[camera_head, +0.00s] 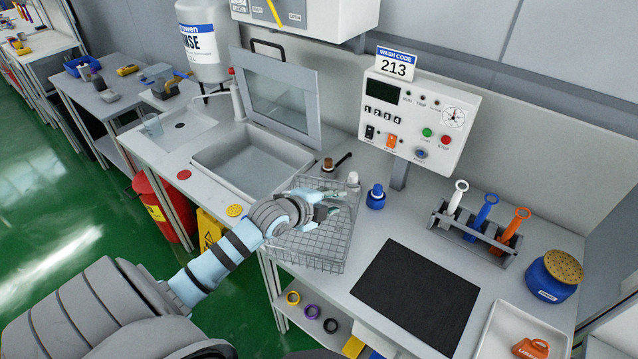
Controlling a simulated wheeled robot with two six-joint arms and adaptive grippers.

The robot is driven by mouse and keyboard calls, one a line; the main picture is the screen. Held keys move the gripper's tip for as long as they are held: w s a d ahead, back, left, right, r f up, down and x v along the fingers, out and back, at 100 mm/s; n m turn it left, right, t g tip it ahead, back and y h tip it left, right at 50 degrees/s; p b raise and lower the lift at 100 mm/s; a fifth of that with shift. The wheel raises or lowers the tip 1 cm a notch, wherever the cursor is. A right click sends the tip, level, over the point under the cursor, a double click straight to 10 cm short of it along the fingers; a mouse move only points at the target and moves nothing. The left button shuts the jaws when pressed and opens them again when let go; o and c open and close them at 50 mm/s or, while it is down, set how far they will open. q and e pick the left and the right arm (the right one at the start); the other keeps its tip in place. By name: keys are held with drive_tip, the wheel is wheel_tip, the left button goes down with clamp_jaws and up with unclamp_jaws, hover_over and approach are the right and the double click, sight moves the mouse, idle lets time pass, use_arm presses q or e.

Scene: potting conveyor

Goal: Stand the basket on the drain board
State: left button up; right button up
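The wire basket (317,248) is a grey mesh box at the front of the counter, right of the sink. My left gripper (334,203) reaches over it from the left and hides part of its mesh. My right gripper is not in view.
The empty sink (235,165) lies between basket and panel, with a raised framed pane (279,97) behind it. A brown-topped bottle (328,166), a blue bottle (376,198) and a black mat (418,293) are near the basket. A tool rack (470,232) stands further right.

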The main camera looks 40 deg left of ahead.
use_arm(q)
drive_tip(key=p+v, duration=0.3)
drive_tip(key=v, duration=0.8)
drive_tip(key=shift+w+d, duration=0.1)
drive_tip(key=s+d+f+n+g+y, duration=0.1)
drive_tip(key=s+d+f+n+g, duration=0.35)
drive_tip(key=s+n, duration=0.35)
drive_tip(key=s+d+f+n+g, duration=0.3)
drive_tip(key=s+d+f+n, duration=0.25)
drive_tip(key=s, duration=0.55)
wheel_tip(320, 180, down, 23)
drive_tip(key=s+a+n+g+b, duration=0.2)
drive_tip(key=b, duration=0.1)
drive_tip(key=s+f+g+b, duration=0.1)
drive_tip(key=s+f+b, duration=0.1)
drive_tip(key=s+f, duration=1.2)
drive_tip(key=shift+a+f, duration=0.35)
drive_tip(key=shift+f, duration=0.25)
